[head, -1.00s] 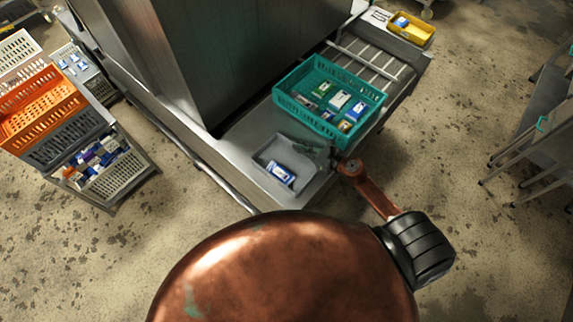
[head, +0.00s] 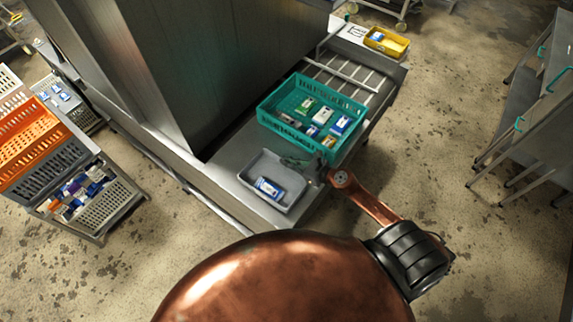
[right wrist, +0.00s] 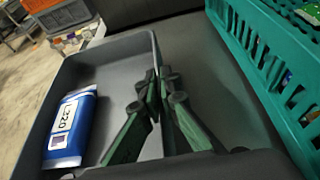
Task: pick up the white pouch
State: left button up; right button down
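The white pouch (head: 322,115) lies among several other pouches in the teal crate (head: 262,120), in the head view. In the right wrist view only the crate's side wall (right wrist: 262,70) and a bit of its contents show. My right gripper (head: 302,163) is at the right rim of the grey tray (head: 250,172), apart from the white pouch. In the right wrist view its fingertips (right wrist: 160,78) are close together over the tray's rim. I cannot tell whether they touch the rim. My left gripper is not in view.
A blue-and-white pouch (head: 268,187) lies in the grey tray; its label reads 220 in the right wrist view (right wrist: 68,125). A large metal cabinet (head: 190,60) stands left of the teal crate. A yellow bin (head: 387,42) stands beyond the rollers (head: 345,72).

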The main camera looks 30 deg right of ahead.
jog(key=s+r, duration=0.1)
jog(key=s+d+r, duration=0.1)
jog(key=r, duration=0.1)
jog(key=s+r, duration=0.2)
jog(key=shift+d+r+p, duration=0.25)
jog(key=shift+d+p, duration=0.05)
jog(key=shift+p, duration=0.1)
jog(key=a+r+b+v, duration=0.1)
jog(key=b+v, duration=0.1)
jog(key=v, duration=0.9)
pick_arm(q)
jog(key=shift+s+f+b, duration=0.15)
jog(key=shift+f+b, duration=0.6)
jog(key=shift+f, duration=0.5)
pick_arm(e)
jog(key=w+a+r, duration=0.4)
jog(key=a, duration=0.4)
jog(key=w+a+r+y, duration=0.1)
jog(key=w+a+r, duration=0.3)
jog(key=a, duration=0.3)
jog(key=shift+a+r+n, duration=0.2)
jog(key=shift+a+n, duration=0.2)
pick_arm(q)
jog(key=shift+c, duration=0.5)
